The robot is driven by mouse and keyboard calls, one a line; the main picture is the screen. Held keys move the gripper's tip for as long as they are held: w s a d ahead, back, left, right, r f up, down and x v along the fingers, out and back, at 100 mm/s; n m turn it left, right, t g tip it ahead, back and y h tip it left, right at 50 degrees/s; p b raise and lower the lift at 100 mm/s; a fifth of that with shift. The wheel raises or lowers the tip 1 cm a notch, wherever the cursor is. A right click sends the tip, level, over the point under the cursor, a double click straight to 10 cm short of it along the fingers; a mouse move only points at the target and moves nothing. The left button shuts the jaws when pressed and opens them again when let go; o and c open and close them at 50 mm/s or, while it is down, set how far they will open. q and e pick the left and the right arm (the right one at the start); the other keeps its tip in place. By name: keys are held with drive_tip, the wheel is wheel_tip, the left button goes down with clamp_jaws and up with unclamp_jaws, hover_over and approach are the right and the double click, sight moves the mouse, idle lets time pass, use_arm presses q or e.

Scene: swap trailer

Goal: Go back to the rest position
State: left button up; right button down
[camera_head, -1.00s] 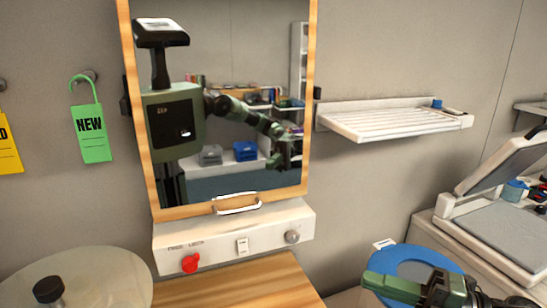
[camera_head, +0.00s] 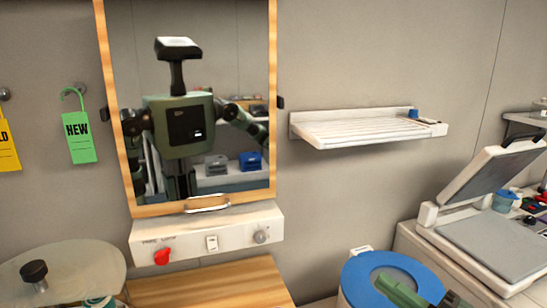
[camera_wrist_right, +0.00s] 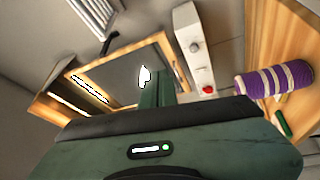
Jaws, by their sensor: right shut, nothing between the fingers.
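My right gripper (camera_head: 402,292) is at the bottom right of the head view, in front of a blue round-rimmed container (camera_head: 360,268). It is shut and empty, and its green fingers also show together in the right wrist view (camera_wrist_right: 155,88). A small green piece (camera_head: 99,302), perhaps the tip of my left gripper, shows at the bottom left edge. Too little of it shows to tell its state. The wood-framed mirror (camera_head: 187,207) reflects my body and arms.
Below the mirror is a white panel (camera_head: 190,243) with a red knob (camera_head: 162,257), above a wooden counter (camera_head: 215,285). A slatted shelf (camera_head: 365,132) is on the wall. A lidded machine (camera_head: 490,240) stands right. A purple roll (camera_wrist_right: 275,82) shows in the wrist view.

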drive_tip(key=s+d+f+m+g+h, duration=0.1)
drive_tip(key=s+d+f+m+h, duration=0.15)
drive_tip(key=f+m+h, duration=0.55)
drive_tip(key=s+d+f+m+g+h, duration=0.1)
drive_tip(key=s+d+f+m+h, duration=0.15)
drive_tip(key=f+m+h, duration=0.55)
drive_tip(key=s+a+f+m+g+y, duration=0.1)
drive_tip(key=s+a+f+m+g, duration=0.2)
drive_tip(key=s+f+g, duration=0.45)
drive_tip(key=s+a+f+m+g+y, duration=0.25)
drive_tip(key=s+f, duration=0.25)
drive_tip(key=s, duration=0.6)
wheel_tip(320, 180, down, 25)
drive_tip(key=s, duration=0.1)
use_arm(q)
drive_tip(key=shift+s+d, duration=0.3)
drive_tip(key=shift+d, duration=0.1)
use_arm(e)
drive_tip(key=s+d+f+g+h, duration=0.1)
drive_tip(key=s+d+f+g, duration=0.1)
drive_tip(key=s+f, duration=1.5)
drive_tip(key=shift+s+d, duration=0.15)
drive_tip(key=shift+d, duration=0.15)
